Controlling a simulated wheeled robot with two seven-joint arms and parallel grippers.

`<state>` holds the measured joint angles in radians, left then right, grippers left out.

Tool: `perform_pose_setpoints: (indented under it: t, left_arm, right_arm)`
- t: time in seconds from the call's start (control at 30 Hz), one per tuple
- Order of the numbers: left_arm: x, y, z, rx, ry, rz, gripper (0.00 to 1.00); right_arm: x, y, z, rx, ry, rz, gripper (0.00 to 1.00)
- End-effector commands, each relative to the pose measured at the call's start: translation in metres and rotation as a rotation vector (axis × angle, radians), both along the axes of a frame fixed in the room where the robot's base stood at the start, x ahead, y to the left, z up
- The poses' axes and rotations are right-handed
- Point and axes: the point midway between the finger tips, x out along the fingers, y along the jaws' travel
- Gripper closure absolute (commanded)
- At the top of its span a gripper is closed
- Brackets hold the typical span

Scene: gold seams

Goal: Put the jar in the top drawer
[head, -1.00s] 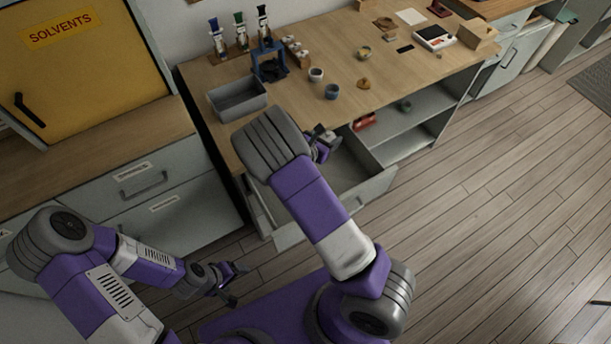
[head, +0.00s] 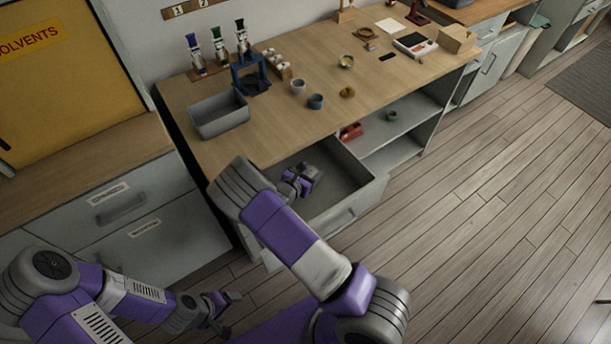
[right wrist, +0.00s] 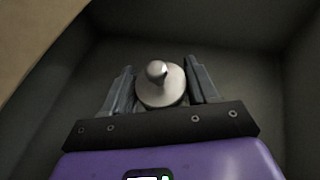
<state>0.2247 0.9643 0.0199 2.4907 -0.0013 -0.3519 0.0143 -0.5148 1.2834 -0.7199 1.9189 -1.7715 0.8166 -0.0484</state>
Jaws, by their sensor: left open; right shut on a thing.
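The jar (right wrist: 160,92), pale with a rounded knob on its lid, sits between the fingers of my right gripper in the right wrist view. My right gripper (right wrist: 161,88) is shut on it, with dark drawer walls around. In the head view my right gripper (head: 306,178) is over or inside the open top drawer (head: 362,196) under the wooden worktop; my arm hides part of the drawer. Whether the jar touches the drawer floor I cannot tell. My left gripper (head: 228,308) is open and empty, low in front of the cabinets.
A grey bin (head: 219,115), a blue stand (head: 250,76) and small cups (head: 315,101) stand on the worktop (head: 290,135). Open shelves to the right of the drawer hold a red object (head: 350,131). A yellow solvents cabinet (head: 65,80) stands left. The wooden floor at right is clear.

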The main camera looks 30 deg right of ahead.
Motion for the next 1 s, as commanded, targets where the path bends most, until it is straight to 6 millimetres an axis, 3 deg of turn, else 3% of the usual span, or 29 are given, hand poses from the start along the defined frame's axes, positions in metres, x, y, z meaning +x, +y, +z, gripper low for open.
perform_pose_setpoints:
  t: [0.1,0.2,0.97,1.0]
  left_arm:
    - [0.000,0.000,-0.007,0.000,0.000,0.000,0.22]
    - [0.000,0.000,-0.012,0.000,0.000,0.000,0.22]
    - [0.000,0.000,-0.019,0.000,0.000,0.000,0.22]
    - [0.000,0.000,-0.019,0.000,0.000,0.000,0.22]
  right_arm:
    - [0.006,0.016,-0.003,-0.002,-0.002,0.000,0.82]
    - [0.005,0.014,-0.012,-0.002,-0.002,-0.001,0.82]
    - [0.006,0.014,-0.023,-0.002,-0.002,0.000,0.82]
    - [0.005,0.014,-0.024,-0.001,0.000,0.000,0.37]
